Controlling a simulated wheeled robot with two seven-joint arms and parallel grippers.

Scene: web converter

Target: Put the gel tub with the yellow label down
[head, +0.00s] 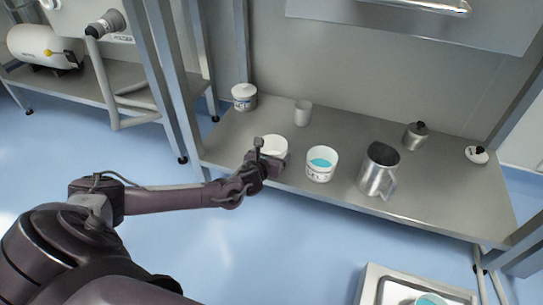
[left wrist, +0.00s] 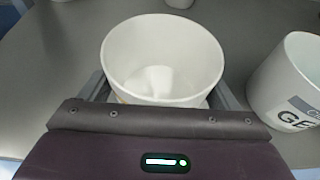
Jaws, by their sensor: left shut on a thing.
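My left gripper (head: 265,162) is shut on a white tub (head: 273,146) at the front edge of the grey shelf. In the left wrist view the tub (left wrist: 162,60) stands upright between the two fingers, open at the top, with a plain white inside. A sliver of yellow shows low on its near side; the rest of its label is hidden. I cannot tell whether its base touches the shelf. A second white tub (head: 321,164) with blue gel and a grey label stands just right of it, apart; it also shows in the left wrist view (left wrist: 290,80). My right gripper is out of view.
A steel upright stands at left. A metal tray (head: 372,287) is at lower right.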

